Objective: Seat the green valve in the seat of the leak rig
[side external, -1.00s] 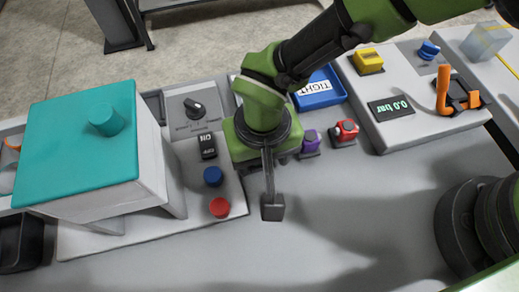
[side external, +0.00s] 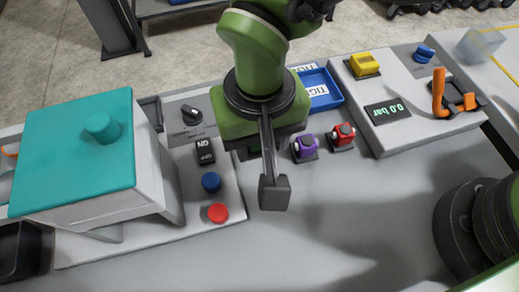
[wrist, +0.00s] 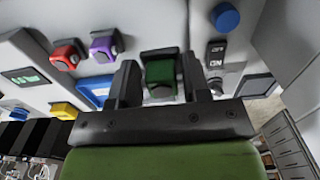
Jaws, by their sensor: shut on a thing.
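The green valve (wrist: 160,72) sits between the two dark fingers of my gripper (wrist: 160,84) in the wrist view, with a finger on each side of it. The leak rig (side external: 395,140) is the pale unit at the right, with a 0.0 bar display (side external: 387,111) and an orange-handled clamp (side external: 440,95). My gripper is to the left of the rig and apart from it. I cannot clearly make out the seat.
A purple valve (side external: 305,146) and a red valve (side external: 342,135) stand between my gripper and the rig. A blue tray (side external: 330,92) is behind them. At left is a teal-topped box (side external: 70,150), with blue (side external: 211,182) and red (side external: 218,213) buttons beside it. The front bench is clear.

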